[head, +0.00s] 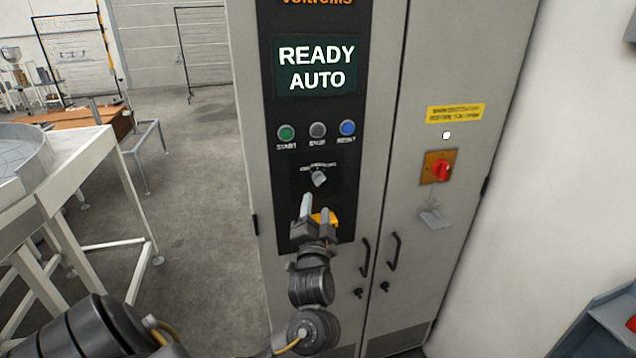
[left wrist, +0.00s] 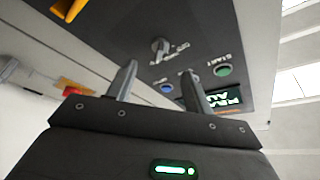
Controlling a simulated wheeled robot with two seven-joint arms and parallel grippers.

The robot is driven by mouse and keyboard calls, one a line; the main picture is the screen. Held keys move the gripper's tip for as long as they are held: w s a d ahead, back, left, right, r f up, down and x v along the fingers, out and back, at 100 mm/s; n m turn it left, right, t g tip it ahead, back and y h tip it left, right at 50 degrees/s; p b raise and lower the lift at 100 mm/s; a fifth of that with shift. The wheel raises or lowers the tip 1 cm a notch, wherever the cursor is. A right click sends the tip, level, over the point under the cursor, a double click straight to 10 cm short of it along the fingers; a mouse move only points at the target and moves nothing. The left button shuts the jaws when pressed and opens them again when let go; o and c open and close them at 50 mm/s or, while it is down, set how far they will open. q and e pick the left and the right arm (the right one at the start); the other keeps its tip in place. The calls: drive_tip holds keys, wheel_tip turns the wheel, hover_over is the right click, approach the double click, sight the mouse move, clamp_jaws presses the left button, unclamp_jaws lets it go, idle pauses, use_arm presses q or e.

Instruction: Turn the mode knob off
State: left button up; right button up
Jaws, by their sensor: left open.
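The mode knob (head: 319,179) is a small grey knob on the black panel of the grey cabinet, below the row of buttons. Its position labels are too small to read. The display (head: 316,67) above reads READY AUTO. My left gripper (head: 317,207) is open and empty just below the knob, its fingers pointing up toward the panel. In the left wrist view the knob (left wrist: 160,46) shows beyond and between the two fingertips (left wrist: 157,72), apart from them. My right gripper is not in view.
Green START (head: 286,132), grey STOP (head: 318,130) and blue RESET (head: 348,128) buttons sit above the knob. A yellow part (head: 325,217) shows behind my gripper. A red rotary switch (head: 442,170) is on the right door, above black door handles (head: 393,252).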

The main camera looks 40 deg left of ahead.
sight(318, 185)
use_arm(q)
drive_tip(key=p+x, duration=0.2)
drive_tip(key=x, duration=0.5)
drive_tip(key=shift+w+a+r, duration=0.15)
drive_tip(key=shift+w+a+p, duration=0.3)
drive_tip(key=shift+w+a, duration=0.1)
drive_tip(key=shift+w, duration=0.05)
drive_tip(key=shift+c, duration=0.4)
